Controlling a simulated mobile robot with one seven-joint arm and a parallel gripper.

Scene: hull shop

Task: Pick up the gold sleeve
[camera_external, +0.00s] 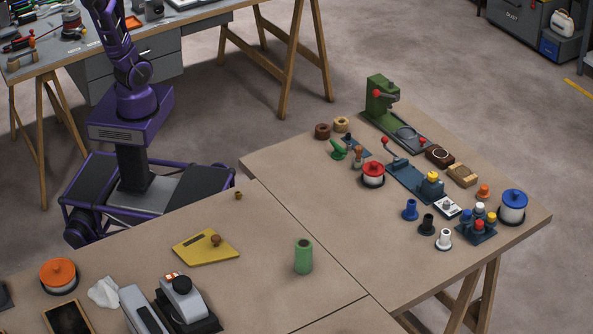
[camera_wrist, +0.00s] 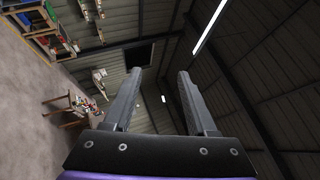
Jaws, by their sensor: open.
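A small gold sleeve-like piece (camera_external: 238,195) stands alone near the back edge of the near table (camera_external: 150,245), on the side facing my base. It is very small in the picture, so its bore is hard to make out. My gripper (camera_wrist: 159,74) shows in the wrist view with its two dark fingers apart and nothing between them. It points up at the wall and roof, away from the tables. In the external view my purple arm rises out of the top of the frame, so my gripper is hidden there. The gold piece is not seen in the wrist view.
A yellow plate with a brown knob (camera_external: 206,246), a green cylinder (camera_external: 303,256) and an orange spool (camera_external: 59,275) share the near table. The right table holds a green press (camera_external: 382,100) and several small parts. Bare tabletop surrounds the gold piece.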

